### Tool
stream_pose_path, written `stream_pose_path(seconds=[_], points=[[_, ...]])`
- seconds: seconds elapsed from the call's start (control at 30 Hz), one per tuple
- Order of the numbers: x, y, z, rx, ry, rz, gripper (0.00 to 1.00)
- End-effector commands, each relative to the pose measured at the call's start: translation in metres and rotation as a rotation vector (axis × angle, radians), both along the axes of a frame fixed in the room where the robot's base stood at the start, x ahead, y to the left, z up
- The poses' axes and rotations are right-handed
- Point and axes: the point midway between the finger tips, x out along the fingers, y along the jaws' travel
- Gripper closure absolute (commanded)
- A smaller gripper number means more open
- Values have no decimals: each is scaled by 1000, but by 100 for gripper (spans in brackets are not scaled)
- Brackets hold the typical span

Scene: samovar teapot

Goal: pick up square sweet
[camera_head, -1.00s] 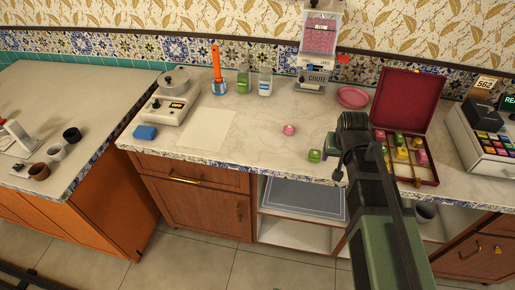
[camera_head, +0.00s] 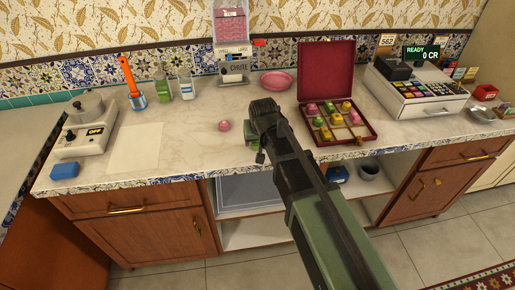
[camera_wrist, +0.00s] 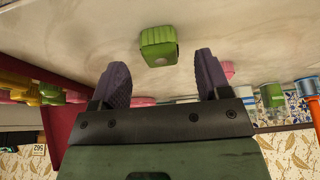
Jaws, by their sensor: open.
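A green square sweet (camera_wrist: 158,46) shows in the wrist view, which looks upside down. It lies on the pale counter (camera_head: 180,145), ahead of my gripper (camera_wrist: 162,72) and lined up between its two purple fingertips. The fingers are apart with nothing held between them. In the head view my gripper (camera_head: 260,152) is low near the counter's front edge, and it mostly hides the green sweet. A round pink sweet (camera_head: 224,126) lies on the counter to the left of my gripper; it shows partly behind the right finger in the wrist view (camera_wrist: 229,68).
An open red box (camera_head: 326,75) of several sweets stands close to the right. A pink plate (camera_head: 276,82) and chute dispenser (camera_head: 233,70) are behind. A cash register (camera_head: 415,95) is at right, a scale (camera_head: 85,135) and blue block (camera_head: 65,170) at left. The counter's middle is clear.

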Motion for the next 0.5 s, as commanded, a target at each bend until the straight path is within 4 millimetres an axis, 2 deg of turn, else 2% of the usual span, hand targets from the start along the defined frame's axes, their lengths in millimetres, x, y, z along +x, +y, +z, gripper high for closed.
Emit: stream_pose_path(seconds=[0.03, 0.1, 0.17, 0.37, 0.5], points=[[6, 0, -21, 0, 0, -1, 30], [11, 1, -33, 0, 0, 0, 30], [13, 1, -37, 0, 0, 0, 30], [13, 1, -32, 0, 0, 0, 30], [13, 1, -32, 0, 0, 0, 50]])
